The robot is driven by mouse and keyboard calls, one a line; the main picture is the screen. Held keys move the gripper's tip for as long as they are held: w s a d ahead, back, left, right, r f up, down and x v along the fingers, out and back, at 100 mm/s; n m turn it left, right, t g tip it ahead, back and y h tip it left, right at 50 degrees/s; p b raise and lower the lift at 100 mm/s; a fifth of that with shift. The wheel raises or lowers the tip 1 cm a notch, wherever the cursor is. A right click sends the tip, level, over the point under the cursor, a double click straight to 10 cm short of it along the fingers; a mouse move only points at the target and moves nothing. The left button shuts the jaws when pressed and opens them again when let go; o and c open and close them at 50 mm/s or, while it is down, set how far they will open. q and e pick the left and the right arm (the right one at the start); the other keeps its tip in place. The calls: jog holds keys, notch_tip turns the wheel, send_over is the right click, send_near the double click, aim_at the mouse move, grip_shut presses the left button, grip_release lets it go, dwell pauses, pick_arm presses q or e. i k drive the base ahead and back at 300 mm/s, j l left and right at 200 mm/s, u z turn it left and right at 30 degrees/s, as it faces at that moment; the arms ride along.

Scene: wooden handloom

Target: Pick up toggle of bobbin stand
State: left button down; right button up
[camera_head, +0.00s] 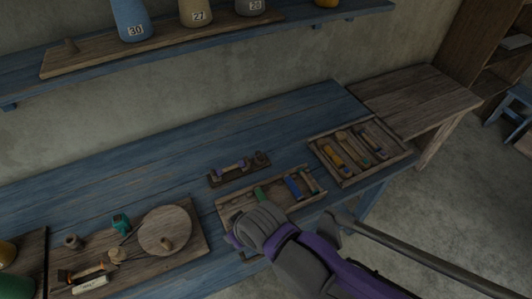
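A small dark wooden stand (238,175) with short uprights and a pale purplish piece across it sits mid-bench; it looks like the bobbin stand. I cannot tell which small part is its toggle. My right arm, grey and purple, comes in from the lower right. Its gripper (234,241) is over the front left part of a shallow wooden tray (291,208), just in front of the stand and apart from it. The fingertips are mostly hidden behind the hand, so their opening and anything between them do not show. My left gripper is out of view.
The tray holds green, blue and brown bobbins. Another compartmented tray (318,146) lies to its right. A board with a wooden wheel (165,229) and small parts is at left. A shelf (25,75) with numbered cones runs above. The blue bench (150,165) is clear behind the stand.

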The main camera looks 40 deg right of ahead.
aim_at(260, 158)
jog(key=z, duration=1.5)
jog(key=i+l+z, duration=0.1)
jog(key=i+l, duration=0.25)
jog(key=l, duration=0.15)
jog(key=i+l+z, duration=0.1)
jog(key=i+l, duration=0.3)
jog(key=l, duration=0.05)
